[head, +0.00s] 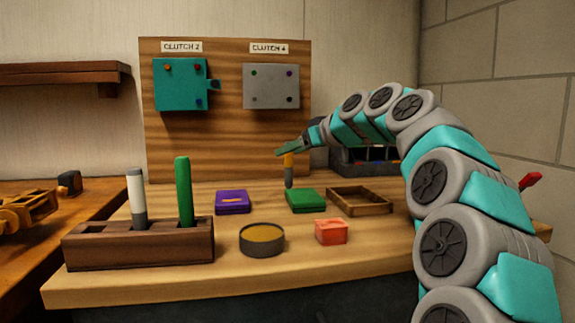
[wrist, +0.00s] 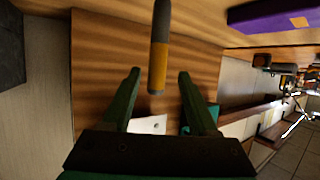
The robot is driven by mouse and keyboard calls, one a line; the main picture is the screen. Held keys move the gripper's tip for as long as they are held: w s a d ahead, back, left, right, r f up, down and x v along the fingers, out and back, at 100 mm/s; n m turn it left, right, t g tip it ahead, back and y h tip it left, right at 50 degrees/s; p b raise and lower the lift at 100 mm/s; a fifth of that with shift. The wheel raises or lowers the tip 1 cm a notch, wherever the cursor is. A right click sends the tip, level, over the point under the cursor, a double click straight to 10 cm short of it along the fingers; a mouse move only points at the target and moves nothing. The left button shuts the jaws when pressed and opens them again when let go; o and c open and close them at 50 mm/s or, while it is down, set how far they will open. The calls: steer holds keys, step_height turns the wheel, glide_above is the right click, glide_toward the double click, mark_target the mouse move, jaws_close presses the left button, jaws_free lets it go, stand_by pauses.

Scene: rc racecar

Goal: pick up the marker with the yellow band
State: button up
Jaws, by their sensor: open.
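The marker with the yellow band (head: 289,163) stands upright on the workbench in the head view, dark grey with the band near its top. In the wrist view the marker (wrist: 159,50) comes down from the top edge. Its banded end shows between my two green fingers, with a gap on either side. My gripper (head: 281,151) is open and empty, at the height of the marker's top in the head view. In the wrist view my gripper (wrist: 159,75) has its fingers apart. I cannot tell whether the marker's end is fully between them in depth.
A wooden block (head: 140,244) holds a white marker (head: 137,198) and a green marker (head: 184,190). A purple box (head: 232,202), green box (head: 305,200), wooden tray (head: 372,210), round tin (head: 261,239) and red block (head: 331,232) lie around. A wooden panel (head: 225,140) stands behind.

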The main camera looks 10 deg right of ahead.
steer(key=shift+p+x, duration=0.5)
steer(key=shift+x, duration=2.25)
steer(key=shift+d+f, duration=0.1)
steer(key=shift+d, duration=0.05)
jaws_close()
